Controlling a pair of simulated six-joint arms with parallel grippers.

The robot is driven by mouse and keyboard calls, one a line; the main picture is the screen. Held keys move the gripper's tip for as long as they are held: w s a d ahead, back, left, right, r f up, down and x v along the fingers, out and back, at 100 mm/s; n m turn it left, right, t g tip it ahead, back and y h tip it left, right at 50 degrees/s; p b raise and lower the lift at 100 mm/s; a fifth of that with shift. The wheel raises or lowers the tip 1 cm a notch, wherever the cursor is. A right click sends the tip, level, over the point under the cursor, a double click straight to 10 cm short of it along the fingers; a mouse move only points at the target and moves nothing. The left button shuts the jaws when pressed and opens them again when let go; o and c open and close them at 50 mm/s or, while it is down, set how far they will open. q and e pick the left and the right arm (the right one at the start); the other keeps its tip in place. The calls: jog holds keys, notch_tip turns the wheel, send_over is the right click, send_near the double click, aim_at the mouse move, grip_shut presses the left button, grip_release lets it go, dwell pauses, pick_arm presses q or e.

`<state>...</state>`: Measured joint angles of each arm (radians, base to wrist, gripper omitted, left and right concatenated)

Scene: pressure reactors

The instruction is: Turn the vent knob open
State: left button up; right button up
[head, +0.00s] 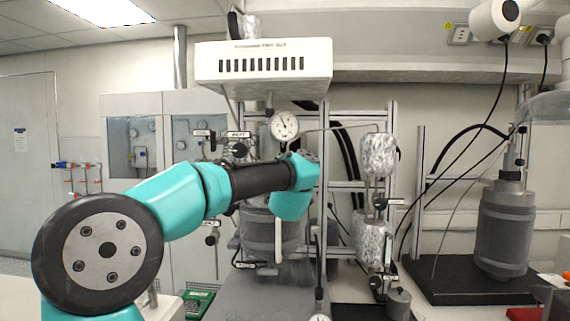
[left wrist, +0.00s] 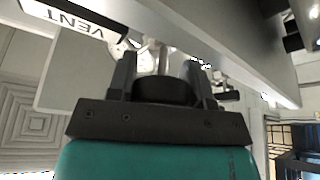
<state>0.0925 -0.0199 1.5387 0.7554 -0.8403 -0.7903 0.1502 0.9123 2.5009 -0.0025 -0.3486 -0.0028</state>
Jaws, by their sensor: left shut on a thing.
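The vent knob (left wrist: 166,91) is a dark round knob on a metal stem in the left wrist view. A white label reading VENT (left wrist: 72,16) is beside it at the upper left. My left gripper (left wrist: 163,70) is shut on the knob, with one finger on each side of it. In the head view my teal left arm reaches to the reactor (head: 270,235), just below the pressure gauge (head: 284,125). My own arm hides the fingers and the vent knob there. My right gripper is in neither view.
Another black knob (head: 238,150) with a label is left of the gauge. A white vented box (head: 263,65) hangs above the reactor. Foil-wrapped parts (head: 379,155) are on the right. A second grey vessel (head: 505,230) stands on a black base farther right.

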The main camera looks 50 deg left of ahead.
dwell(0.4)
pick_arm(q)
jog(key=o, duration=0.9)
jog(key=shift+s+d, duration=0.1)
jog(key=shift+d, duration=0.05)
jog(key=v, duration=1.7)
jog(key=shift+d+f, duration=0.1)
jog(key=shift+f, duration=0.05)
